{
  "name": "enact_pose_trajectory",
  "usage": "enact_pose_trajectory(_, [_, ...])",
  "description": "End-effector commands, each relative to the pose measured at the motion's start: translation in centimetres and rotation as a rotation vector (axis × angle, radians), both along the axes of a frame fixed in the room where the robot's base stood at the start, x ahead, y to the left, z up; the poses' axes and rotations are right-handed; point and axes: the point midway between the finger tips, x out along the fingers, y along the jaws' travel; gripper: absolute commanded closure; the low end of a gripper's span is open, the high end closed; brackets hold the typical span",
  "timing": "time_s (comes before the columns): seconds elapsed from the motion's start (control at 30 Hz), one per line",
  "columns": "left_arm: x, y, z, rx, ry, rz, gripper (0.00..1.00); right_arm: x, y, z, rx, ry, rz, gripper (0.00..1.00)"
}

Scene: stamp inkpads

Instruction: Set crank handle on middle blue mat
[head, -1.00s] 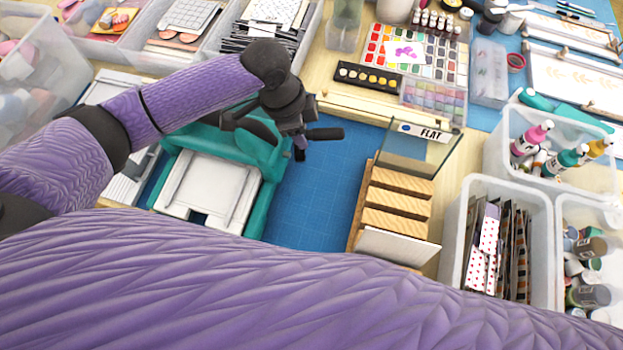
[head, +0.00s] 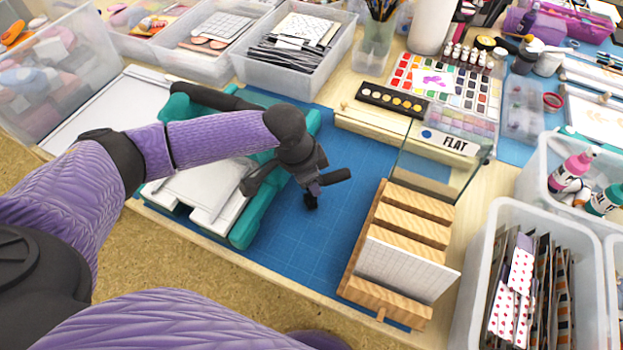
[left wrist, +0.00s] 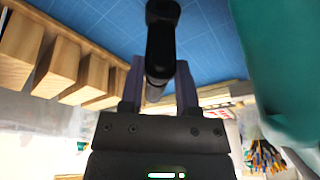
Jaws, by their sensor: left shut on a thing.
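The blue mat (head: 290,240) lies on the table between the teal machine and a wooden rack; it also shows in the left wrist view (left wrist: 212,45). My left gripper (head: 313,190) is over the mat, pointing down. In the left wrist view, the handle (left wrist: 162,45) sits between the two fingers and extends away over the mat. The gap between the handle and the mat is hard to judge. My right gripper is not in view.
The teal machine (head: 253,222) with a white bed stands left of the mat. The wooden rack (head: 418,200) with a white tile stands close on the right. A clear panel marked FLAT (head: 453,142) is behind it. Bare mat shows in front of my gripper.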

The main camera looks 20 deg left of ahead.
Motion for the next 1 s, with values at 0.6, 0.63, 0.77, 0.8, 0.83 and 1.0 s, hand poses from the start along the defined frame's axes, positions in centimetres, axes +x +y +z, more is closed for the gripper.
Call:
enact_pose_trajectory(0.6, [0.0,0.0,0.2,0.0,-0.002,-0.001,0.24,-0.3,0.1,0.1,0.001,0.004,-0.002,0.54])
enact_pose_trajectory(0.63, [0.0,0.1,0.7,-0.001,-0.002,-0.001,0.24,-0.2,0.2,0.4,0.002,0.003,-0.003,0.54])
enact_pose_trajectory(0.77, [-0.5,0.7,4.3,0.0,-0.006,0.001,0.24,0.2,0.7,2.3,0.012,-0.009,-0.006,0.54])
enact_pose_trajectory(0.8, [-0.8,0.9,5.5,0.001,-0.004,0.001,0.24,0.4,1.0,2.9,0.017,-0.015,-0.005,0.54])
enact_pose_trajectory(0.83, [-0.9,1.0,6.4,0.0,-0.004,0.001,0.24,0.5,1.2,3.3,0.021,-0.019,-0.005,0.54])
enact_pose_trajectory(1.0, [-1.6,1.8,10.2,0.001,-0.004,0.0,0.24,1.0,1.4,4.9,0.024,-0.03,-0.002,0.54])
